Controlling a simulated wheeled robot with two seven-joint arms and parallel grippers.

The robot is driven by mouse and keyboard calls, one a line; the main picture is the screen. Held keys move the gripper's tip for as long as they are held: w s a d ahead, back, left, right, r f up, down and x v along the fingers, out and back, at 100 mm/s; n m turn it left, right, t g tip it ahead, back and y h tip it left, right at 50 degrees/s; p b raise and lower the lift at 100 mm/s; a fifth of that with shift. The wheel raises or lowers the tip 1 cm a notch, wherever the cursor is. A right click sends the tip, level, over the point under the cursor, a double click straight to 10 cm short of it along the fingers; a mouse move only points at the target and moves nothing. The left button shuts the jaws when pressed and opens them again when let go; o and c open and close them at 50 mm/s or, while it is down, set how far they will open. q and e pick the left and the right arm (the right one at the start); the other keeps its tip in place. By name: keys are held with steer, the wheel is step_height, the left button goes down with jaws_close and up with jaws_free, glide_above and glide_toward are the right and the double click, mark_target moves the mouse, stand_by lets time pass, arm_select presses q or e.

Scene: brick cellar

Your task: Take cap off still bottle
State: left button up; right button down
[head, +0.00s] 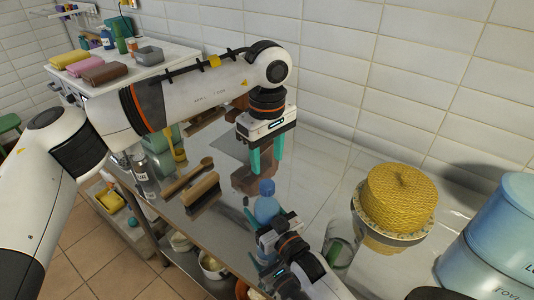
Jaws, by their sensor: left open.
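A blue bottle (266,208) stands upright on the metal counter, with a blue cap (267,187) on its top. My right gripper (264,217) comes in from the bottom and is closed around the bottle's body; its far finger is partly hidden. My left gripper (266,160) hangs above and behind the bottle in the picture, fingers pointing down. Its teal fingers are apart with nothing held between them, and it does not touch the cap.
A yellow woven hive-like basket (399,200) and blue canisters (505,220) stand to the right. A glass (340,246) stands near the basket. A brush (201,192) and wooden spoon (187,177) lie left on the counter (222,225). A tiled wall closes the back.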

mark_target(267, 184)
arm_select(q)
steer(key=m, duration=0.6)
steer(key=shift+f, duration=0.1)
steer(key=shift+m, duration=0.3)
steer(key=shift+f, duration=3.9)
jaws_close()
